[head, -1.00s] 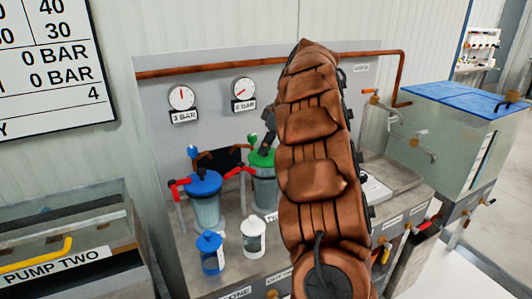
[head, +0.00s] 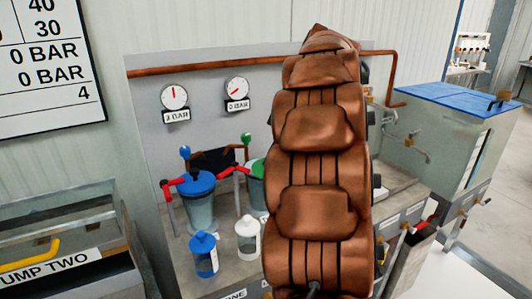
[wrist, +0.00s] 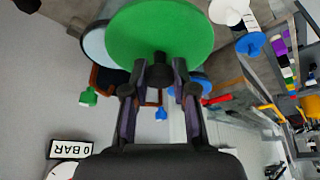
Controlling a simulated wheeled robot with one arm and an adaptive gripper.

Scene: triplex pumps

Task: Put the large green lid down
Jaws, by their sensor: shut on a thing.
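My gripper (wrist: 160,78) is shut on the knob under or on the large green lid (wrist: 160,36), which fills the top middle of the wrist view. In the head view only the left edge of a green lid (head: 257,169) shows beside my arm. My arm hides the rest of it and my gripper there. A pale round vessel rim (wrist: 94,45) shows partly behind the lid in the wrist view. I cannot tell the gap between them.
A blue-lidded pump vessel (head: 199,205) stands left of my arm. A blue bottle (head: 203,255) and a white bottle (head: 248,238) stand in front. Two gauges hang on the back panel (head: 205,75). A blue-topped tank (head: 455,130) is at the right.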

